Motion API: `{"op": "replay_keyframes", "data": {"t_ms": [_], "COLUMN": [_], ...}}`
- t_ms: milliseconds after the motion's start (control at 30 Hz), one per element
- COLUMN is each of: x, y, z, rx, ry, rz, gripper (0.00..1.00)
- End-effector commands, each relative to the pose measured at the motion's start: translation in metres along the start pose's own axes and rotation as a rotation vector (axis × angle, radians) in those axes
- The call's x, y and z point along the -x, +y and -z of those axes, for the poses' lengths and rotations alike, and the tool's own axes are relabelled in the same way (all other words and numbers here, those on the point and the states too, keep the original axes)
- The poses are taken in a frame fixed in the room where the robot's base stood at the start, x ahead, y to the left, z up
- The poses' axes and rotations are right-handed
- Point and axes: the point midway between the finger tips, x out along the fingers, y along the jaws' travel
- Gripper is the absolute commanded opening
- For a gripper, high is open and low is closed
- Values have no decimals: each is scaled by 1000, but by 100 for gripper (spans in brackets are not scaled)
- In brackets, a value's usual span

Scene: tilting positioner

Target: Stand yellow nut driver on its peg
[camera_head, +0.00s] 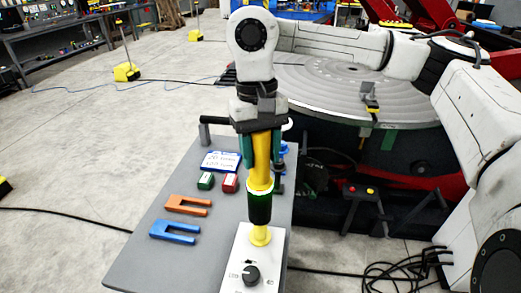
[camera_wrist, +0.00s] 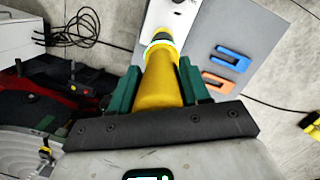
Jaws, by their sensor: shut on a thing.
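The yellow nut driver (camera_head: 262,160) is held upright between the green fingers of my gripper (camera_head: 260,140), above the near part of the grey table. In the wrist view my gripper (camera_wrist: 155,95) is shut on its yellow body (camera_wrist: 160,82), which points away from the palm. A pale band circles the lower end of the yellow part. Below it, in line, are a dark sleeve (camera_head: 259,208) and a yellow foot (camera_head: 260,236) at the back edge of a white box. I cannot tell where the driver ends and the peg begins, or whether they touch.
The white box (camera_head: 240,262) carries a black knob (camera_head: 251,275). Orange (camera_head: 188,205) and blue (camera_head: 175,231) forked pieces lie left on the table (camera_head: 150,258). Green (camera_head: 206,181) and red (camera_head: 230,183) blocks sit behind. The round positioner plate (camera_head: 330,85) is at the back right.

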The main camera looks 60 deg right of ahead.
Motion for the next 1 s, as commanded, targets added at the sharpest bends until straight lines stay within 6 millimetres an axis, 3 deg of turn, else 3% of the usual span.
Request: {"op": "replay_keyframes", "data": {"t_ms": [1000], "x": [-34], "y": [0], "z": [5], "rx": [0], "ry": [0], "rz": [1], "gripper": [10]}}
